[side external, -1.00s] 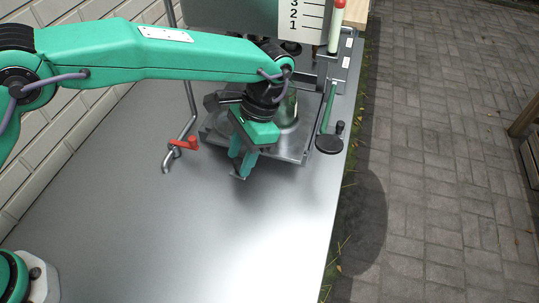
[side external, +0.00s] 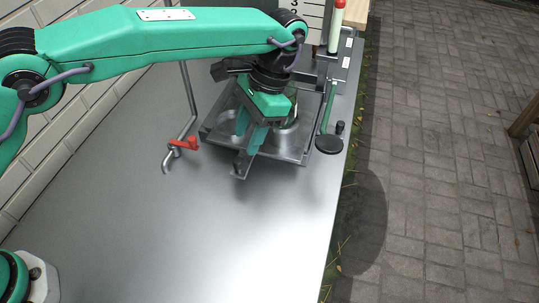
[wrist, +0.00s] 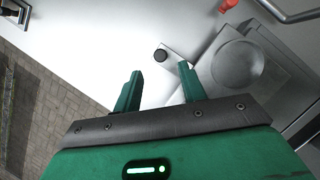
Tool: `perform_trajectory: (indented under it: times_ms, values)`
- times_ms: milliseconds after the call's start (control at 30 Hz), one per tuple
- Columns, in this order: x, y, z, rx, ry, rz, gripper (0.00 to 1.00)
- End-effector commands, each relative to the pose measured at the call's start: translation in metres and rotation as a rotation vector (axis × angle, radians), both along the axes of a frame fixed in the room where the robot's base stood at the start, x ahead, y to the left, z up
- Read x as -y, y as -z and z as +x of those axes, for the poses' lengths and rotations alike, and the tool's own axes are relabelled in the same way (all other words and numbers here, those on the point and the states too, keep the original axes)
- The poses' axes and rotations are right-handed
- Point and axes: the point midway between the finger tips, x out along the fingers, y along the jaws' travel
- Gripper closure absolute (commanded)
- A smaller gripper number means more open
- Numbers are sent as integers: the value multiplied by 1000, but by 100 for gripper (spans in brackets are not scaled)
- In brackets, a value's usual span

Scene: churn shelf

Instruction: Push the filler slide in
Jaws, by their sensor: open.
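The filler slide is a grey metal plate with round recesses; it shows in the wrist view (wrist: 237,62) and, partly behind my gripper, in the side view (side external: 228,121). A narrow tab (side external: 241,164) sticks out from its front edge. My gripper (side external: 251,143) is over the slide's front edge, close to the tab.
A pipe with a red tap (side external: 186,144) stands left of the slide. A green lever (side external: 329,108) and a black disc (side external: 329,144) stand right of it, near the bench edge. The steel bench (side external: 190,225) is clear in front.

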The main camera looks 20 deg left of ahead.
Motion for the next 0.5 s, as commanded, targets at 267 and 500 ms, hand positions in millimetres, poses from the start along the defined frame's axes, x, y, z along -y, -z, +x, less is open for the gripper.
perform_trajectory:
  times_ms: [267, 500]
  values:
    - [5, -15, 5, 0, 1, 0, 59]
    - [5, -19, 6, 0, 1, 0, 59]
